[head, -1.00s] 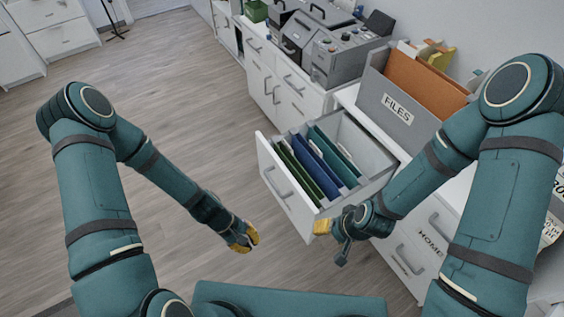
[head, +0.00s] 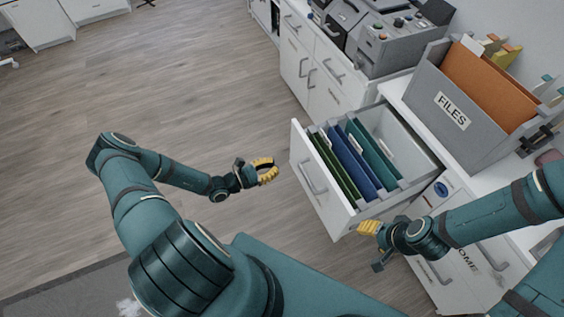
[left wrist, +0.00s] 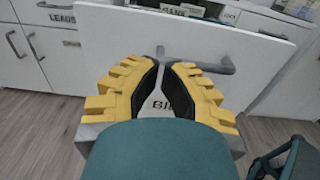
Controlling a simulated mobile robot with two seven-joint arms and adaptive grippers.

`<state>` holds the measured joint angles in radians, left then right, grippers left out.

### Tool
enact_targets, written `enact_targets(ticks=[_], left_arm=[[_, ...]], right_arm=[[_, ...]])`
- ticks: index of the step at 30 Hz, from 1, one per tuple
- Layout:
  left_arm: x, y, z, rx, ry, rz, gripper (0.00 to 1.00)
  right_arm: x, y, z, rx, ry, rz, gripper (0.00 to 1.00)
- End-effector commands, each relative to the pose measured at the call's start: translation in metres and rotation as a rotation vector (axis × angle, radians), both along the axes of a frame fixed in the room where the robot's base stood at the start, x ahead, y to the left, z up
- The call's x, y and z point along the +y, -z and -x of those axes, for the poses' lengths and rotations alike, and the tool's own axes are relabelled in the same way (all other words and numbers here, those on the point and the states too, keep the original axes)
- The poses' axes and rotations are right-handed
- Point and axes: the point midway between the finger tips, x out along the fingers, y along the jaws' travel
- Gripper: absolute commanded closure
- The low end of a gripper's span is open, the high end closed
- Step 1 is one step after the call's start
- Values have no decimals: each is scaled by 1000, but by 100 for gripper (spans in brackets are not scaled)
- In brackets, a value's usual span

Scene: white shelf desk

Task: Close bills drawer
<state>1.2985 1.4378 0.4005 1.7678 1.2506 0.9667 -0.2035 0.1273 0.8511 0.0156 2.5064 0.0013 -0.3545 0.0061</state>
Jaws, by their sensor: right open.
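The open bills drawer (head: 318,190) is white and sticks out of the cabinet. It holds green, blue and teal hanging folders (head: 352,160). Its front and bar handle also show in the left wrist view (left wrist: 255,62), with a partly hidden label starting "BI" between my fingers. My left gripper (head: 275,170) is left of the drawer front, apart from it in the head view. Its yellow fingers (left wrist: 162,66) point at the front, with tips close together; it holds nothing visible. My right gripper (head: 364,228) is open beside the drawer's near lower corner.
A grey FILES box (head: 440,115) with orange folders stands on the white desk above the drawer. A grey machine (head: 390,38) stands on the counter behind. More white drawers are below right. The wooden floor (head: 200,80) left of the drawer is clear.

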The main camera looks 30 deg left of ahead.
Motion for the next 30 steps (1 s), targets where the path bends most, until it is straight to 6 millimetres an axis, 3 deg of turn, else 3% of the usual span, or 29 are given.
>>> enact_targets(ticks=[16, 22, 30], left_arm=[[-63, 1, -79, -1, 5, 0, 100], [-74, 0, -92, 0, 5, 0, 100], [-76, 0, -95, 0, 5, -1, 100]], right_arm=[[0, 10, 3, 7, -5, -2, 44], [1, 12, 4, 9, -7, -2, 44], [1, 12, 4, 9, -7, -2, 44]])
